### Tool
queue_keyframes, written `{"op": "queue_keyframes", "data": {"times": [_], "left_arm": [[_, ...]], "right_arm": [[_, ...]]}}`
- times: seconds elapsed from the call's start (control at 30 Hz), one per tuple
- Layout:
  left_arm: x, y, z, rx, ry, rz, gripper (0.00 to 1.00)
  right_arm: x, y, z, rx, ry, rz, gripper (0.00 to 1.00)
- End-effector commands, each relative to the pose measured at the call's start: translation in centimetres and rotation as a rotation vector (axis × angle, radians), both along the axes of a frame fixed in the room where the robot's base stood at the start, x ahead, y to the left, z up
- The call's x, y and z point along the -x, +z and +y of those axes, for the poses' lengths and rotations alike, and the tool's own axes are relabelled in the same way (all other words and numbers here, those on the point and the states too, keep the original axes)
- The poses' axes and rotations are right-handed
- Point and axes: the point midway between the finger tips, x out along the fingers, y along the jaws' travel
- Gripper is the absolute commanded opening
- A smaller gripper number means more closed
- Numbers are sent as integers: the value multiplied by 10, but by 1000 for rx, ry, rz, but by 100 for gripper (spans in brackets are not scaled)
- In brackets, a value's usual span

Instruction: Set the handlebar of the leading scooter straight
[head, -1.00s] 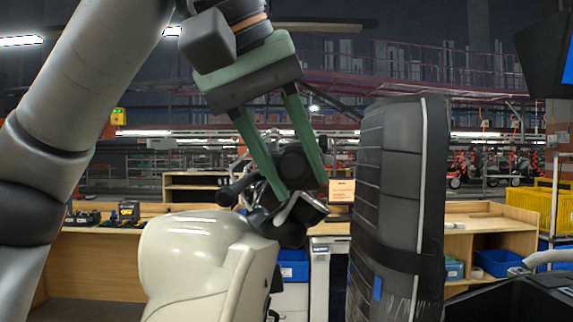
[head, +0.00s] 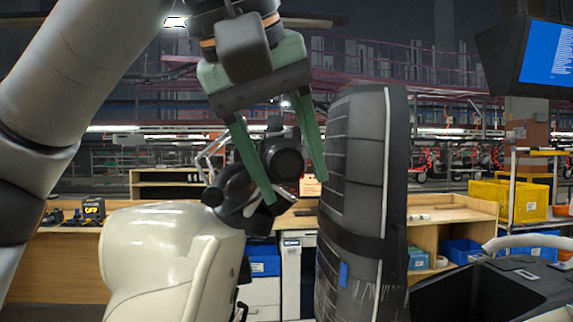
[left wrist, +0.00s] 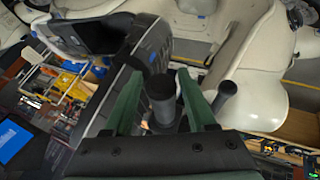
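The leading scooter's cream body (head: 150,255) stands at lower left in the head view. Its dark handlebar assembly (head: 240,190) sits above and behind that body. My left gripper (head: 297,188) points down with its two green fingers spread, one on each side of a round dark handlebar part (head: 283,157). In the left wrist view, a dark upright grip (left wrist: 160,100) stands between the fingers, with visible gaps on both sides. A second dark cylinder (left wrist: 226,95) is to its right, outside the fingers. Whether the handlebar is straight is hard to judge. My right gripper is not in view.
A tall dark padded panel with a strap (head: 352,190) stands just right of the left gripper, close to its right finger. Wooden counters, a yellow crate (head: 507,200) and blue bins (head: 462,252) are behind. A monitor (head: 548,55) hangs at upper right.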

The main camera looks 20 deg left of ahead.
Motion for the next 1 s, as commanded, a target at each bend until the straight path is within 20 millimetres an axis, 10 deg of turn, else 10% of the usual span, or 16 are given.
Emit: {"op": "queue_keyframes", "data": {"times": [0.57, 1.0], "left_arm": [[2, 5, 1, 4, 2, -7, 74], [47, 70, 4, 3, 4, -11, 74]], "right_arm": [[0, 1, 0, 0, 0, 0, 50], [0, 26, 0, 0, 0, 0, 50]]}}
